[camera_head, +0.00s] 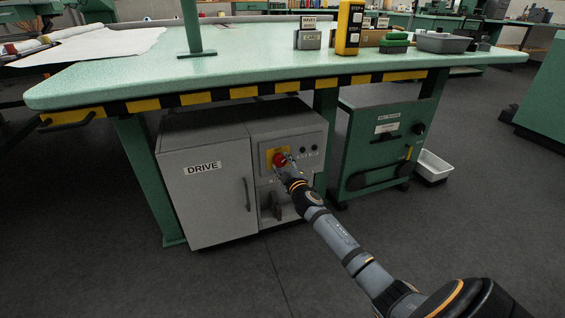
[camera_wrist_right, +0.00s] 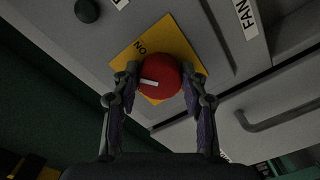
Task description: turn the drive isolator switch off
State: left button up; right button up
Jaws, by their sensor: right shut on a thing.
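The drive isolator switch is a round red knob (camera_head: 279,160) on a yellow plate (camera_head: 269,155), on the front of the grey cabinet marked DRIVE (camera_head: 205,200). In the right wrist view the red knob (camera_wrist_right: 160,76) has a short white mark on its left part, lying nearly level in the picture. The yellow plate (camera_wrist_right: 180,42) behind it bears lettering that looks like ON, turned in this view. My right gripper (camera_head: 284,164) is at the knob, with its fingers (camera_wrist_right: 160,82) shut on both sides of it. My left gripper is in neither view.
The green table (camera_head: 260,70) with a striped edge overhangs the cabinet. A green machine (camera_head: 380,145) and a white bin (camera_head: 434,167) stand to its right. In the wrist view a label reading FAN (camera_wrist_right: 245,15) and a dark handle (camera_wrist_right: 275,118) are near the fingers. The floor in front is clear.

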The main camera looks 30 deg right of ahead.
jog(key=n+p, duration=0.1)
jog(key=n, duration=0.4)
jog(key=shift+r+n+p, duration=0.15)
jog(key=shift+n+p, duration=0.15)
jog(key=n+p, duration=0.1)
jog(key=n, duration=0.3)
jog(key=shift+n, duration=0.7)
jog(key=o, duration=1.1)
jog(key=shift+o, duration=0.2)
jog(key=v, duration=1.2)
